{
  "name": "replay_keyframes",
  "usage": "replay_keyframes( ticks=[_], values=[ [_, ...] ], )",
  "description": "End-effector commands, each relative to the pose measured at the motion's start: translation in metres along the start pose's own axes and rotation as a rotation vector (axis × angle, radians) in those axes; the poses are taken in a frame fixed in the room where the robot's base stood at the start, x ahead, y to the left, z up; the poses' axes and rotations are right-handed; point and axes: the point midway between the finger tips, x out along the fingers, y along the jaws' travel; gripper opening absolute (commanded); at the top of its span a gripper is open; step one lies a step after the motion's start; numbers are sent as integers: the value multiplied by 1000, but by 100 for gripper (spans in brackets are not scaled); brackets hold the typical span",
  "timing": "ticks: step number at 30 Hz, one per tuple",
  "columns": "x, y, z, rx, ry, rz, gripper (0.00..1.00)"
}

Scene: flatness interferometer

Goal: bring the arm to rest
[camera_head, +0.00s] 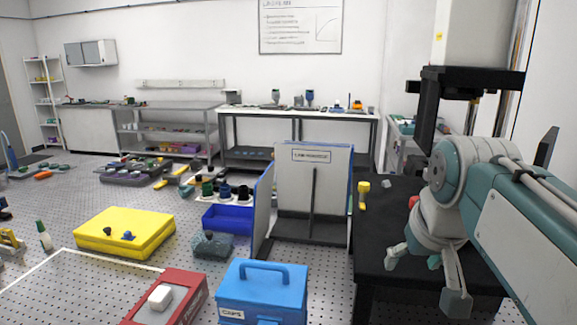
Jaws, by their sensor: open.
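My gripper (425,280) is at the right of the head view, at the end of my teal and grey arm. Its fingers are spread apart and point downward, with nothing between them. It hangs over or in front of a black table (382,230); the gap to the tabletop cannot be told. A small red thing (414,202) shows just left of my wrist, partly hidden by it.
A yellow tool (363,195) stands at the black table's left. A dark instrument (426,115) rises behind my arm. A white panel (312,195), a blue toolbox (262,292), a red-framed block (170,300) and a yellow case (124,233) stand to the left.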

Motion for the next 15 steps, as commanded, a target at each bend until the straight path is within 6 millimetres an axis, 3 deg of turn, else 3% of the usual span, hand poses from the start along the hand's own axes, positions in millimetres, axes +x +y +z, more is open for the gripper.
replay_keyframes(
  ticks=[9, 15],
  values=[
    [46, -18, 97, -20, 25, -11, 77],
    [75, -23, 147, -32, 39, -16, 77]
  ],
)
